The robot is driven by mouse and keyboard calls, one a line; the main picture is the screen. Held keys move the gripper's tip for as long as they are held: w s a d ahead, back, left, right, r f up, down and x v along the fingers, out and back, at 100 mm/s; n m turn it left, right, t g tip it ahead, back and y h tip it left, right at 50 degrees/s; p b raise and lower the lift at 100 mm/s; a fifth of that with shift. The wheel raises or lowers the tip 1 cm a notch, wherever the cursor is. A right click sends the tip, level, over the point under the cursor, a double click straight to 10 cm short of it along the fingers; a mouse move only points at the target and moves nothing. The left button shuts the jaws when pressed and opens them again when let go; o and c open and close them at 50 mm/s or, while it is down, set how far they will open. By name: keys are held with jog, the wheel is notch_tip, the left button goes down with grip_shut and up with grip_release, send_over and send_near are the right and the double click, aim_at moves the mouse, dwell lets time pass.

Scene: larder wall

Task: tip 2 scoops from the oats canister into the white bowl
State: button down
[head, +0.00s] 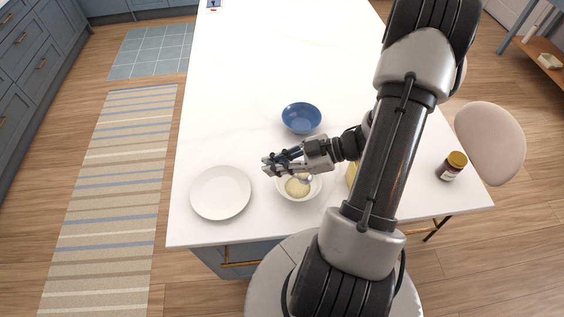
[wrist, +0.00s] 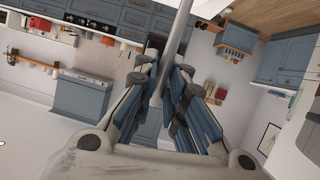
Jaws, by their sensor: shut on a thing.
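My gripper (head: 267,165) is just above the left rim of the white bowl (head: 283,196). Its fingers, also seen in the wrist view (wrist: 160,85), are shut on a grey metal handle (wrist: 178,40), which looks like that of a scoop. In the head view a small piece of grey metal shows over the bowl; whether it is the scoop's head is unclear. Pale yellow oats (head: 297,187) lie in the bowl. A yellowish thing (head: 352,174) is mostly hidden behind my arm; I cannot tell whether it is the oats canister.
A white plate (head: 220,192) lies left of the bowl, and a blue bowl (head: 301,117) stands behind it. A beige stool seat (head: 490,143) is beside the counter (head: 270,55), whose far part is mostly clear.

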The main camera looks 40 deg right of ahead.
jog(key=w+f+m+g+h+p, duration=0.1)
jog(key=w+f+g+p, duration=0.1)
jog(key=f+g+p, duration=0.1)
jog(key=w+a+f+m+g+h+p, duration=0.1)
jog(key=w+f+m+g+p, duration=0.1)
jog(key=f+g+p, duration=0.1)
jog(key=w+f+m+g+h+p, duration=0.1)
jog(key=w+f+g+h+p, duration=0.1)
jog(key=w+f+g+p, duration=0.1)
jog(key=shift+a+f+m+g+p, duration=0.15)
jog(key=shift+a+f+g+p, duration=0.1)
jog(key=shift+f+g, duration=0.2)
jog(key=shift+a+f+m+g+p, duration=0.15)
jog(key=shift+f+g+p, duration=0.15)
jog(key=shift+f, duration=0.25)
jog(key=shift+d+f+m+g+b, duration=0.1)
jog(key=shift+f+m+g+b, duration=0.2)
jog(key=shift+f+g+b, duration=0.7)
jog(key=shift+f+g+h+b, duration=0.2)
jog(key=shift+g+h+b, duration=0.15)
jog(key=shift+b, duration=1.05)
